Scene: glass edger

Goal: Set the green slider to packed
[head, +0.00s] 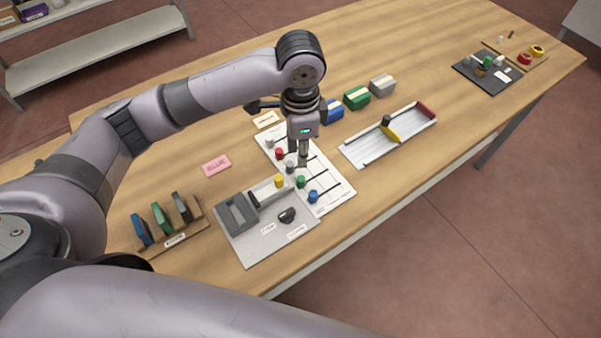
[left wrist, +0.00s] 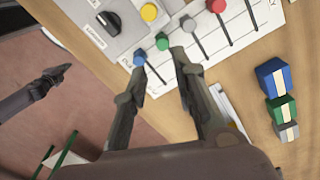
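The white slider board (head: 340,186) lies mid-table, with a row of coloured knobs on dark slots. The green slider knob (head: 301,181) sits between the grey and blue (head: 312,196) knobs, at the same end of its slot as its neighbours. It also shows in the left wrist view (left wrist: 162,42). My left gripper (head: 303,162) points down over the board. In the left wrist view its fingers (left wrist: 158,64) are apart with nothing between them, just short of the green knob. The position labels are too small to read. A dark jointed part at the left wrist view's left edge looks like my right gripper (left wrist: 50,80).
A grey panel (head: 255,238) with a yellow button and black dial adjoins the board. Blue, green and grey boxes (head: 357,97) stand behind. A white channel tray (head: 365,150) lies right. A small rack (head: 180,238) stands left.

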